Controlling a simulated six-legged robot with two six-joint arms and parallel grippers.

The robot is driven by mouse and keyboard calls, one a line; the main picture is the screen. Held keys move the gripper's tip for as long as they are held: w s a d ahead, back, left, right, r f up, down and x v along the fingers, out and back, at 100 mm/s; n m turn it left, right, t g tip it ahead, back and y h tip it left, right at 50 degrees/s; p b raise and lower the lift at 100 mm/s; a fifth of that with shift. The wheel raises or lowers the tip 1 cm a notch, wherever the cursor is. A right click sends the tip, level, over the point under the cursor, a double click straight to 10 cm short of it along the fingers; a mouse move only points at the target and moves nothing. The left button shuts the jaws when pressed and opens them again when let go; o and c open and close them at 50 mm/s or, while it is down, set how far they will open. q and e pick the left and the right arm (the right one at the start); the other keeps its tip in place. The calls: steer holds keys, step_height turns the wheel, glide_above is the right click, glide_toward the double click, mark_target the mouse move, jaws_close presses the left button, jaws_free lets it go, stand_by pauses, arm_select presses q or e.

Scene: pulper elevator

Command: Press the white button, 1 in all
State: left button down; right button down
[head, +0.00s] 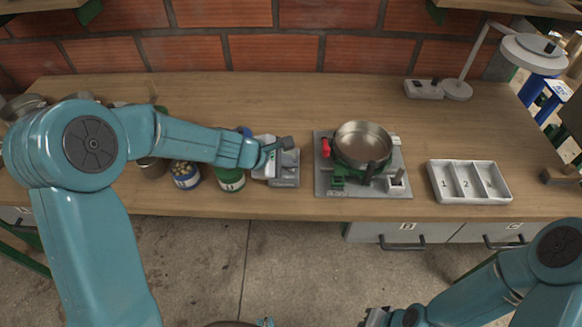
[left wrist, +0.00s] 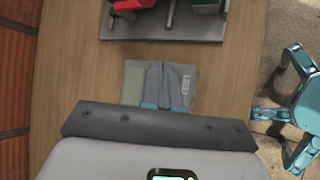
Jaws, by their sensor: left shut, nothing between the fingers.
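My left gripper (head: 289,143) is shut and empty, over a small grey box-like device (head: 286,182) on the bench.
A grey plate (head: 324,184) with a metal pan (head: 362,143) and a red part stands right of the device. A numbered white tray (head: 433,176) lies further right. Jars (head: 230,180) stand close on the left. A lamp (head: 457,88) stands at the back right.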

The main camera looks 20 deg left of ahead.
mark_target(288, 172)
arm_select(q)
steer(key=shift+f, duration=0.2)
steer(key=shift+r, duration=0.15)
stand_by(0.3)
steer(key=shift+r+p, duration=0.6)
steer(key=shift+r, duration=0.15)
step_height(288, 172, up, 5)
steer(key=p, duration=0.4)
steer(key=shift+p, duration=0.3)
steer(key=shift+s, duration=0.1)
stand_by(0.4)
